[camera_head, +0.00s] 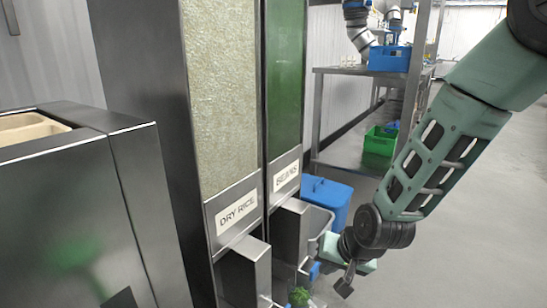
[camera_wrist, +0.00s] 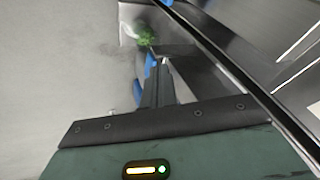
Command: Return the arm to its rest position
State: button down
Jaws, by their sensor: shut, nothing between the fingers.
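My arm comes in from the upper right in the head view, and my gripper (camera_head: 345,282) hangs at its end near the bean dispenser's front. In the wrist view my gripper's dark fingers (camera_wrist: 160,82) are together with nothing between them. The dry rice dispenser (camera_head: 238,212) and the beans dispenser (camera_head: 286,176) stand to the left of my gripper in the head view. Whether my gripper touches anything there cannot be told.
A green leafy item (camera_head: 299,296) shows below the dispensers, and also in the wrist view (camera_wrist: 146,34). A blue bin (camera_head: 330,192) stands behind. A metal shelf (camera_head: 340,71) holds a blue crate (camera_head: 389,59); a green crate (camera_head: 380,141) is lower. Open floor lies right.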

jog(key=s+r+n+g+h+p, duration=0.1)
jog(key=s+r+n+g, duration=0.15)
jog(key=s+r, duration=0.4)
jog(key=s+r+n+g+h+p, duration=0.1)
jog(key=s+r+n, duration=0.25)
jog(key=s, duration=0.65)
jog(key=s+r+n+g, duration=0.2)
jog(key=s+r+n, duration=0.25)
jog(key=s, duration=0.45)
notch_tip(320, 180, up, 37)
jog(key=p, duration=3.8)
jog(key=shift+w+d+r, duration=0.2)
jog(key=shift+w+d, duration=0.1)
jog(key=shift+w, duration=0.15)
